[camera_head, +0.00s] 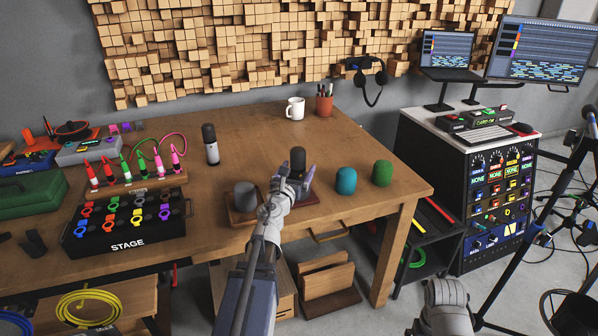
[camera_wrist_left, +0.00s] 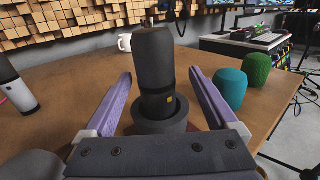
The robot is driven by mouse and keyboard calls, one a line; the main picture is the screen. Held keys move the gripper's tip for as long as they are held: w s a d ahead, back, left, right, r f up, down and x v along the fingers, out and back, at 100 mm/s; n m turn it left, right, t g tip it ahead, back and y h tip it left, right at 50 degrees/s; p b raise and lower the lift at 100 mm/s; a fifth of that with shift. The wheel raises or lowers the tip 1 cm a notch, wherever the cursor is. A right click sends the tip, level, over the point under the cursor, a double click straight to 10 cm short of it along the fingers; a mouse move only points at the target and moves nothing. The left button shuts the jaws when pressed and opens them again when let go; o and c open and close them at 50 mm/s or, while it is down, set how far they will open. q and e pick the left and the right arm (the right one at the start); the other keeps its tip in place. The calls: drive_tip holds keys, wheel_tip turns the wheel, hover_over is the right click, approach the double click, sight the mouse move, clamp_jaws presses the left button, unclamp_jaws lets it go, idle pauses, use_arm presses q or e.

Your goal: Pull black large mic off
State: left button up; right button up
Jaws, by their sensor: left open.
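The black large mic (camera_head: 298,157) stands upright near the table's front edge, and in the left wrist view it (camera_wrist_left: 155,65) sits in a round dark holder (camera_wrist_left: 162,118). My left gripper (camera_head: 297,174) is open, with one purple-grey finger on each side of the mic. In the left wrist view the gripper (camera_wrist_left: 160,75) shows visible gaps between both fingers and the mic. The gripper hides part of the holder in the head view. Part of my right arm (camera_head: 445,305) shows at the bottom right; its fingers cannot be made out.
A teal cover (camera_head: 346,181) and a green cover (camera_head: 382,173) stand to the right. A grey mic (camera_head: 211,144), a white mug (camera_head: 295,109) and a pen pot (camera_head: 324,105) stand farther back. The table's middle is clear.

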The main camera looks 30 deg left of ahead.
use_arm(q)
drive_tip(key=shift+a+r+p+x, duration=0.1)
drive_tip(key=shift+r+p+x, duration=0.05)
drive_tip(key=shift+x, duration=0.6)
drive_tip(key=shift+a+r+p+x, duration=0.1)
drive_tip(key=shift+r+p+x, duration=0.1)
drive_tip(key=shift+x, duration=0.6)
drive_tip(key=shift+a+r+p+x, duration=0.1)
drive_tip(key=shift+r+x, duration=0.05)
drive_tip(key=shift+x, duration=0.6)
drive_tip(key=shift+w+a, duration=0.1)
drive_tip(key=shift+w, duration=0.35)
drive_tip(key=shift+s, duration=0.1)
clamp_jaws()
